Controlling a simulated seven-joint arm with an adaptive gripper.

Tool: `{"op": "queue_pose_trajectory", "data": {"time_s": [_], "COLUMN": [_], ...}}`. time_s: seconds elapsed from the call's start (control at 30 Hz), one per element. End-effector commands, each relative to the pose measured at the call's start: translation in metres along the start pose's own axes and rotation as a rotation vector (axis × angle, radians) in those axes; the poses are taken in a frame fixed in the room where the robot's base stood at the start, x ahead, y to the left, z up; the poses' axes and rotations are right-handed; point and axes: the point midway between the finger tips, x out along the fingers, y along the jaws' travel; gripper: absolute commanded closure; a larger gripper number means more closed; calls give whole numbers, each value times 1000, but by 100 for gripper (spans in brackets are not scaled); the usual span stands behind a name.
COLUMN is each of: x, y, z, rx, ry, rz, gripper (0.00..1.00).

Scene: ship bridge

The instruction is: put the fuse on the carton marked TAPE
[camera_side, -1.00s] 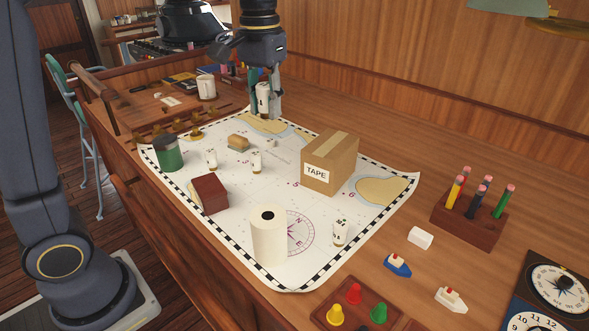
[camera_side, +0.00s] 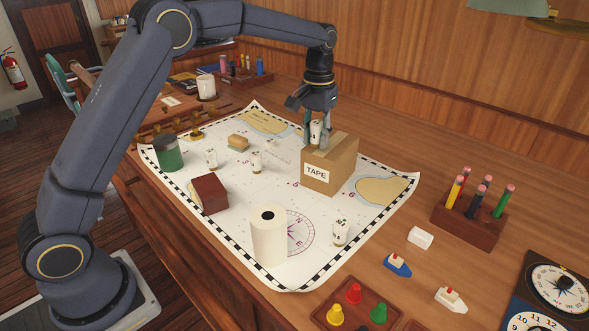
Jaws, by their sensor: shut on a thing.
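The carton marked TAPE (camera_side: 328,170) is a brown box standing upright on the white chart. My gripper (camera_side: 316,135) points down over the carton's top, toward its left part. It is shut on a small white fuse (camera_side: 316,132) with dark print, held upright. The fuse's lower end is at or just above the carton top; I cannot tell whether they touch. Similar white fuses stand on the chart, two left of the carton (camera_side: 256,162) (camera_side: 211,158) and one in front (camera_side: 340,232).
On the chart (camera_side: 190,215) are a dark red block (camera_side: 209,194), a white roll (camera_side: 268,236), a green cup (camera_side: 168,153) and a tan block (camera_side: 238,142). A pencil holder (camera_side: 467,218) and small toy boats (camera_side: 398,266) lie to the right. Bare chart surrounds the carton's front.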

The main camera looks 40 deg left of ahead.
Motion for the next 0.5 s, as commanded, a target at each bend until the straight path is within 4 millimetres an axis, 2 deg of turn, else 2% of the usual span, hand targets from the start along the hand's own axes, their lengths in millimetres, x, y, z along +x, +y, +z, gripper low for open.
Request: {"op": "queue_pose_trajectory", "data": {"time_s": [0.1,0.47,0.5], "x": [14,18,18], "y": [0,0,0], "z": [0,0,0], "rx": [0,0,0], "ry": [0,1,1], "rz": [0,0,0], "gripper": [100,100,66]}}
